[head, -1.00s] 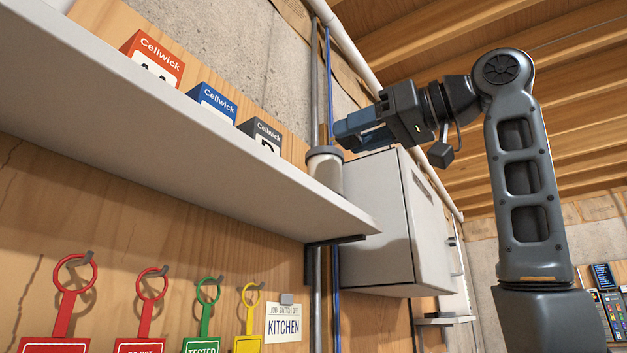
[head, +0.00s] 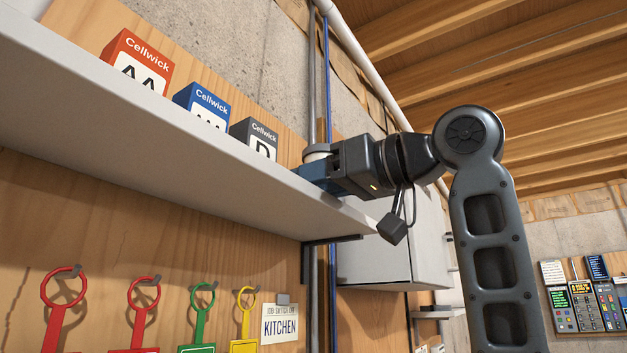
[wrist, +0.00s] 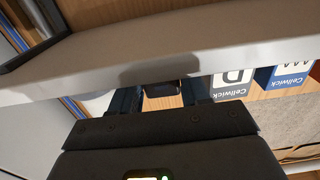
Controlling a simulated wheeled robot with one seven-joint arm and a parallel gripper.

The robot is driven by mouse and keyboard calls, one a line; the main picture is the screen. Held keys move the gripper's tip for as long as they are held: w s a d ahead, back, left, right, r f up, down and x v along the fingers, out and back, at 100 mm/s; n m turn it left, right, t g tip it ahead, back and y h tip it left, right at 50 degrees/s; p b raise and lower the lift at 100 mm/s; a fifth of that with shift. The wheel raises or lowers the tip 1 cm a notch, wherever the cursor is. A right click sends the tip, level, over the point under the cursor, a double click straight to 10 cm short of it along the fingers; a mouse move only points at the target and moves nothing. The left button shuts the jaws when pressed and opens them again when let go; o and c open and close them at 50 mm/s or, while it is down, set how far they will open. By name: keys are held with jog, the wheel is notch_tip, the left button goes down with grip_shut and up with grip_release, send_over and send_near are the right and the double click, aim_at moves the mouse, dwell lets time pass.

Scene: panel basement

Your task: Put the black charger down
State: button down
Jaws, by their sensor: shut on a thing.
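My gripper (head: 312,176) is at the right end of the grey-white shelf (head: 200,165), level with its top, its blue fingers partly behind the shelf's front edge. In the wrist view the two dark fingers (wrist: 160,92) stand either side of a small black block, the black charger (wrist: 163,88), and are shut on it. The shelf's front edge crosses just above it in that view. The charger is hidden in the head view, and I cannot tell whether it touches the shelf.
Red, blue and grey Cellwick battery boxes (head: 137,62) (head: 201,104) (head: 254,138) stand along the shelf left of my gripper. A pale round-topped container (head: 318,151) is just behind it. A grey cabinet (head: 390,262) is to the right. Coloured tags (head: 201,315) hang below.

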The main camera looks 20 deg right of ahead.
jog(key=shift+f, duration=0.4)
jog(key=shift+f+b, duration=0.25)
jog(key=shift+b, duration=0.1)
jog(key=c, duration=0.5)
grip_release()
jog(key=shift+f, duration=0.1)
jog(key=shift+r+p, duration=0.3)
jog(key=shift+r, duration=0.15)
jog(key=shift+s+d+r, duration=0.15)
jog(key=b+v, duration=0.3)
jog(key=v, duration=0.8)
jog(key=shift+s+d+r, duration=0.15)
jog(key=shift+s, duration=0.15)
